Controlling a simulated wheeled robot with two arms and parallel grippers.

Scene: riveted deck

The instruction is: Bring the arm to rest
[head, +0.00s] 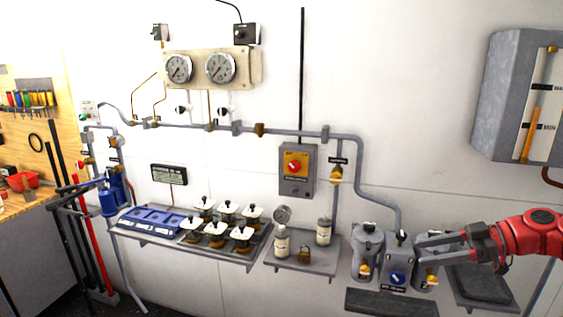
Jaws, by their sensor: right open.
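My right arm (538,232) is red and comes in from the right edge. Its grey gripper (422,250) points left, with its two fingers apart. The fingers overlap the rightmost grey canister (423,276) in the picture and hide part of it. I cannot tell whether they touch it. I see nothing held between the fingers. My left gripper does not show.
Grey canisters (366,252) stand beside the gripper, above a dark tray (392,303). Another shelf (482,288) lies below my right arm. A small shelf (302,262) holds bottles and a padlock. A grey gauge box (512,95) hangs above the arm.

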